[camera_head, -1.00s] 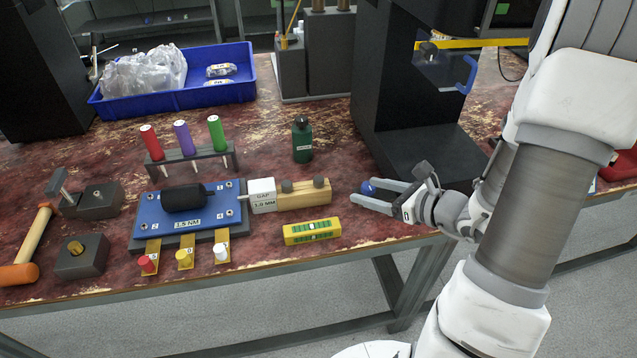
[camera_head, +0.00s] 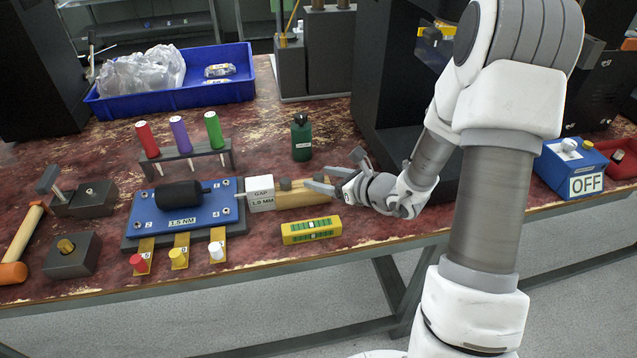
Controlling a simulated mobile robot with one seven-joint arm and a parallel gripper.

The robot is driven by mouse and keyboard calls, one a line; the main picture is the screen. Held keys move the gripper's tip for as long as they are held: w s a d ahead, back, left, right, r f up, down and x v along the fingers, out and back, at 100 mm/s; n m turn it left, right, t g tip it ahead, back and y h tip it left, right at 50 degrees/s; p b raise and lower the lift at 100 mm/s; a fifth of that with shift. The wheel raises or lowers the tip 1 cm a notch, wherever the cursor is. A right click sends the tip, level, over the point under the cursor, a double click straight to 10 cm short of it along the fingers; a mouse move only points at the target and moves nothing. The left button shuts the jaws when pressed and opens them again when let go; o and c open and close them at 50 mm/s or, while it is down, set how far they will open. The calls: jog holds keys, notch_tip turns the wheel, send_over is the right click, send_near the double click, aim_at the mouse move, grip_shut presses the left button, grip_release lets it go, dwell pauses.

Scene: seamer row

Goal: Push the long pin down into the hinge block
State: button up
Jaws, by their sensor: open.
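Two dark grey blocks stand at the left of the table. The rear block (camera_head: 92,199) has a slanting grey post with a broad head (camera_head: 48,180) at its left.
A blue plate (camera_head: 150,221) with a black cylinder and coloured knobs lies between. Behind it is a rack (camera_head: 186,155) of coloured-handled tools. A green bottle (camera_head: 302,138), a yellow level (camera_head: 311,230) and an orange-handled hammer (camera_head: 22,245) are nearby. A blue tray (camera_head: 170,104) stands behind.

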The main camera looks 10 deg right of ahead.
jog(key=shift+c, duration=0.2)
grip_shut()
jog(key=shift+r, duration=0.1)
